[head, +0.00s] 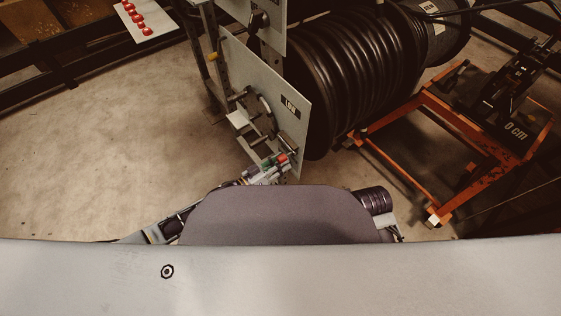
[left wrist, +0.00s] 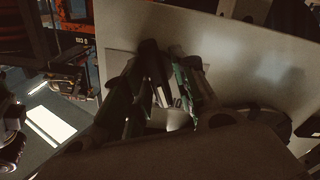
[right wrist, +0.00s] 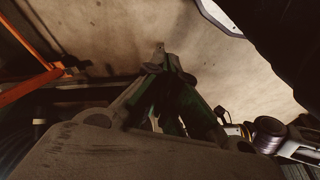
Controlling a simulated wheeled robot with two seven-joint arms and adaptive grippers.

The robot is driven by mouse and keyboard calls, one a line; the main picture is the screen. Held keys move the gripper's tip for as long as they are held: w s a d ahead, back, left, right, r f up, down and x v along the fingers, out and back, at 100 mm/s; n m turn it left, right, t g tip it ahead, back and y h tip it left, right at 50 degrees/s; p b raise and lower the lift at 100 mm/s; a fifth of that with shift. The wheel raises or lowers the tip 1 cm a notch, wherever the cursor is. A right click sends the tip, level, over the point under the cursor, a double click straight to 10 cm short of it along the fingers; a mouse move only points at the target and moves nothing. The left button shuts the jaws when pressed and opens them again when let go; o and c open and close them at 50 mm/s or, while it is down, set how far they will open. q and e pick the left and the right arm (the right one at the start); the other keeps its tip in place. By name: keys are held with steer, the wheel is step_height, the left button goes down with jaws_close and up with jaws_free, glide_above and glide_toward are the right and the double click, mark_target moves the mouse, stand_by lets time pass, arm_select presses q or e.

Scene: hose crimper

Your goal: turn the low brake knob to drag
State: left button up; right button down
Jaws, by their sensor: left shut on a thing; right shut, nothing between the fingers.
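The pale panel (head: 301,112) with the black LOW label (head: 291,107) stands in front of the hose reel. The low brake knob (head: 288,140) is on its lower part, small and partly hidden by my left gripper. My left gripper (head: 283,157) is at this lower part of the panel. In the left wrist view my left gripper (left wrist: 167,60) is shut on the knob, which is dark and mostly covered by the fingers. Its setting cannot be read. My right gripper (right wrist: 168,66) is shut and empty, above the floor and away from the panel.
An upper panel with a black knob (head: 258,20) is above the LOW panel. A ring-shaped handle (head: 263,112) is on the LOW panel's left. The black hose reel (head: 350,70) is behind, and an orange frame (head: 440,140) stands to the right. The floor at left is clear.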

arm_select(q)
steer(key=shift+n, duration=0.4)
arm_select(e)
steer(key=shift+f, duration=0.3)
arm_select(q)
steer(key=o, duration=0.7)
arm_select(e)
steer(key=shift+w, duration=0.1)
arm_select(q)
steer(key=shift+a, duration=0.15)
steer(key=v, duration=1.1)
steer(key=shift+s+a, duration=0.25)
